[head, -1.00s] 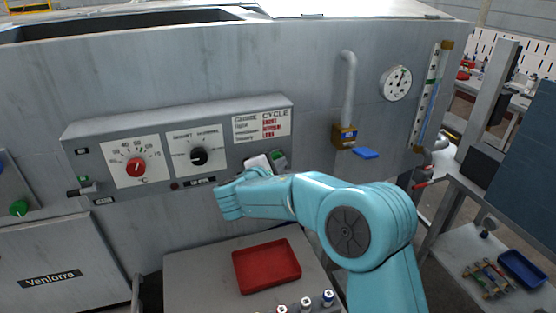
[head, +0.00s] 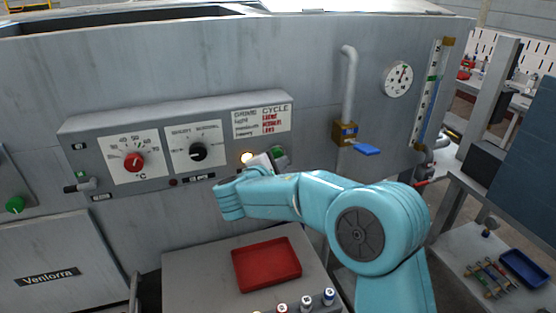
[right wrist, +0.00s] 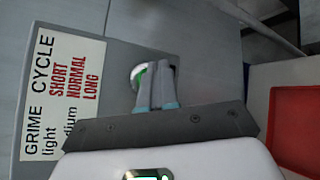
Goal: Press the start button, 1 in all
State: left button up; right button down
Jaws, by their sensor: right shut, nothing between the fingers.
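The green start button (head: 279,151) is at the right end of the grey control panel (head: 110,132), below the cycle label. In the right wrist view the button (right wrist: 139,73) has a silver ring and is partly hidden behind the fingertips. My right gripper (head: 269,158) is shut and empty, its fingers pointing at the panel just at the button. In the right wrist view its fingertips (right wrist: 160,72) overlap the button's edge; I cannot tell whether they touch it. A round lamp (head: 246,157) left of the gripper glows warm white. My left gripper is out of view.
A red dial (head: 134,161) and a black dial (head: 198,152) sit on the panel's left. A red tray (head: 266,265) lies on the grey stand below my arm. A pipe with a blue-handled valve (head: 367,150) is to the right.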

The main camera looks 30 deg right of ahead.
jog(key=shift+s, duration=0.15)
jog(key=s+b, duration=0.1)
jog(key=s, duration=0.1)
jog(key=s+a+b, duration=0.1)
jog(key=s+b, duration=0.1)
jog(key=shift+s+a, duration=0.15)
jog(key=shift+s, duration=0.25)
dwell(0.9)
